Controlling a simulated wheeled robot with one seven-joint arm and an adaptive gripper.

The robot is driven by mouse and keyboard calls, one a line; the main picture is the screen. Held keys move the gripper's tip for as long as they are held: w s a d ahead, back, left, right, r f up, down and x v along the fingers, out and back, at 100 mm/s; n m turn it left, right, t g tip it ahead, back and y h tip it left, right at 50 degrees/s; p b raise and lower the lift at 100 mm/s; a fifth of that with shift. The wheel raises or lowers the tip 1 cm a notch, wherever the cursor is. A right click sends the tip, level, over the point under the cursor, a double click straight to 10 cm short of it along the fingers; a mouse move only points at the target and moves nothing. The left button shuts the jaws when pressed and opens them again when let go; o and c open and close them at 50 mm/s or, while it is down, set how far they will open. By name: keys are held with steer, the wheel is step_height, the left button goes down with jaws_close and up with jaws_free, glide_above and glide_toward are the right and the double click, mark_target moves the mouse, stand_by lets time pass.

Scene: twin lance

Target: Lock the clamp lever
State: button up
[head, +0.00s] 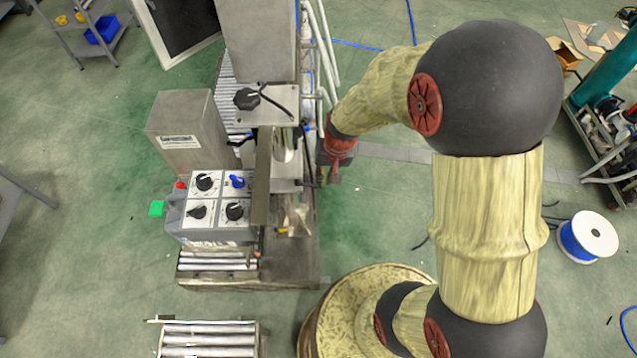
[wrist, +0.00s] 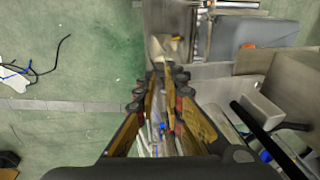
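My gripper (head: 333,176) is beside the right side of the grey machine in the head view, apart from its centre column as far as I can see. In the wrist view my gripper (wrist: 163,72) has two long tan fingers with dark red and black joints. A narrow gap shows between them and nothing is held. A black lever-like bar (wrist: 268,142) lies at the lower right of the wrist view. In the head view a small black handle (head: 241,141) sticks out left of the column. I cannot tell which one is the clamp lever.
The grey machine carries a knob panel (head: 217,198), a grey box (head: 188,133) and a black knob (head: 247,98). White pipes (head: 327,50) rise behind my gripper. Roller conveyors (head: 208,338) stand at the front. A blue cable spool (head: 588,237) lies right.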

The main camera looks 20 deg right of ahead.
mark_target(314, 186)
steer(key=w, duration=0.2)
steer(key=r+t, duration=0.1)
steer(key=shift+w+d+r, duration=0.1)
steer(key=shift+w+d, duration=0.15)
steer(key=shift+w, duration=0.15)
jaws_close()
steer(key=shift+w, duration=0.2)
steer(key=b+x, duration=0.1)
steer(key=x, duration=0.6)
steer(key=b+x, duration=0.1)
steer(key=x, duration=0.6)
steer(key=shift+d+b, duration=0.25)
steer(key=shift+b, duration=0.05)
steer(key=shift+w+b, duration=0.1)
steer(key=shift+b, duration=0.5)
steer(key=shift+f+b, duration=0.3)
steer(key=shift+b, duration=0.2)
steer(key=shift+r+b, duration=0.1)
steer(key=shift+b, duration=0.2)
